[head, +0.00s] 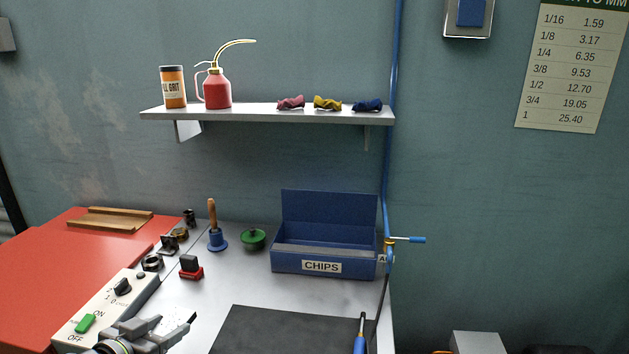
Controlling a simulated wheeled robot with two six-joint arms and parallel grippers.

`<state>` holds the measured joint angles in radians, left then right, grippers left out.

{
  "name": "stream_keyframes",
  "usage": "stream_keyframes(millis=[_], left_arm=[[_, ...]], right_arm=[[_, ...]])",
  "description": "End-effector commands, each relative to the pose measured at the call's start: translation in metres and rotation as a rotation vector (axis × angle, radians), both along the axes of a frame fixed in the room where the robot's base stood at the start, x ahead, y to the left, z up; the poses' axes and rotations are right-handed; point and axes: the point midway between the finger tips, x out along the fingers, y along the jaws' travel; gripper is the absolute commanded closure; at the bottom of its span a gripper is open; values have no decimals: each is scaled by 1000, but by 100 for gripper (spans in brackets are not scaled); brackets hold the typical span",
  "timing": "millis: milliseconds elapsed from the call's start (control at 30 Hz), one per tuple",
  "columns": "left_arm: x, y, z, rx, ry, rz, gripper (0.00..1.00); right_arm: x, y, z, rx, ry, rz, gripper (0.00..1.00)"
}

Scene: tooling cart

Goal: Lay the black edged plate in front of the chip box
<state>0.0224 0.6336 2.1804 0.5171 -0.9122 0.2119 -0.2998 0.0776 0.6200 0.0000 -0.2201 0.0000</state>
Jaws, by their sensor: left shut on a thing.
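The blue chip box (289,264), labelled CHIPS, stands at the back right of the pale cart top with its lid raised. My left gripper (171,324) is low at the left, in front of the switch panel and well to the left of the box. It is shut on a thin pale plate with a dark edge (191,318). Only a small part of this plate shows, and it blends with the cart top. My right gripper is not in view.
A dark mat (270,332) lies in front of the box, with a blue-handled tool (360,340) at its right. A red-and-black block (190,268), a blue-based brush (217,240) and a green knob (253,238) stand left of the box. Bare top lies between box and mat.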

Motion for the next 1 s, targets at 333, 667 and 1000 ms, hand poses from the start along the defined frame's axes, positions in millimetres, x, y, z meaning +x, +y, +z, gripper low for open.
stream_keyframes(millis=[333,667,1000], left_arm=[[-49,-64,-4,-3,-5,-379,92],[-96,-109,7,-1,-6,-684,92],[-104,-116,10,-1,-5,-736,92]], right_arm=[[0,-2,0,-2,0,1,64],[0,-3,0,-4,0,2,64],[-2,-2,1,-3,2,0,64]])
